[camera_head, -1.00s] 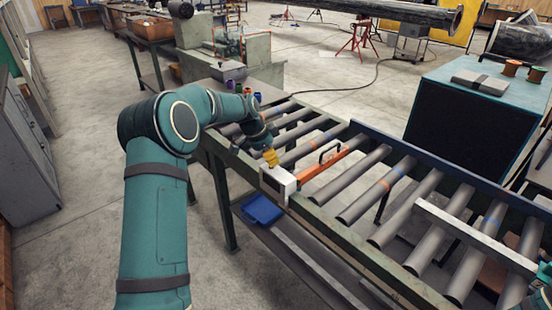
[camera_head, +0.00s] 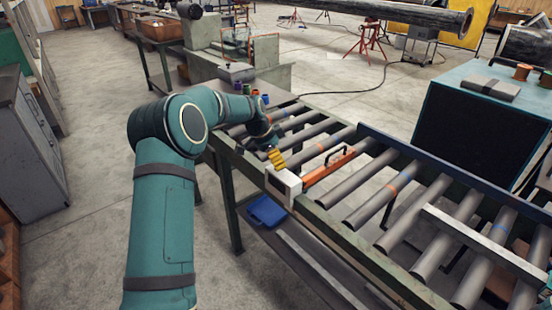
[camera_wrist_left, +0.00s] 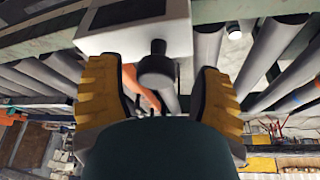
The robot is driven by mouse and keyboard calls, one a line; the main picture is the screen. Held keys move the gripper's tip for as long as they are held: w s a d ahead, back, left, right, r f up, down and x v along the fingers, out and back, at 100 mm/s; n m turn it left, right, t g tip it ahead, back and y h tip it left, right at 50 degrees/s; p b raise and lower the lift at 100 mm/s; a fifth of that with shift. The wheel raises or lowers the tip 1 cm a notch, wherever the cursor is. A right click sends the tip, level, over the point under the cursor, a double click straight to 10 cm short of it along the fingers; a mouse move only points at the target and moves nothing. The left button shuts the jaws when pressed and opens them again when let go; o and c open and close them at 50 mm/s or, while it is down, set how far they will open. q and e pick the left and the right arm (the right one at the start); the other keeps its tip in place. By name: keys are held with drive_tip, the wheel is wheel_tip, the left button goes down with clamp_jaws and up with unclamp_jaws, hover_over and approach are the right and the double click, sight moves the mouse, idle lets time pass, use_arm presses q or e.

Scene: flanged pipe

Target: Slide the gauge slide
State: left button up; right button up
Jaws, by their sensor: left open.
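The gauge slide has a white box (camera_head: 284,187) with a dark face at the near rail of the roller conveyor. An orange bar (camera_head: 328,169) with a black handle runs from it across the rollers. In the left wrist view the white box (camera_wrist_left: 130,37) shows at the top, with a black knob (camera_wrist_left: 157,72) sticking out below it. My left gripper (camera_head: 277,158) is open, its yellow fingers just behind the white box. In the left wrist view its fingers stand on both sides of the knob, with gaps showing. My right gripper is not seen.
The roller conveyor (camera_head: 400,180) runs to the lower right, with a pale crossbar (camera_head: 478,240) over its rollers. A blue bin (camera_head: 266,211) sits beneath it. Several small coloured cups (camera_head: 246,89) stand at its far left end. A teal cabinet (camera_head: 470,120) stands behind it.

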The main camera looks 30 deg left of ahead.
use_arm(q)
drive_tip(key=v, duration=1.1)
drive_tip(key=shift+s+r, duration=0.15)
drive_tip(key=shift+r, duration=0.2)
drive_tip(key=shift+a, duration=0.15)
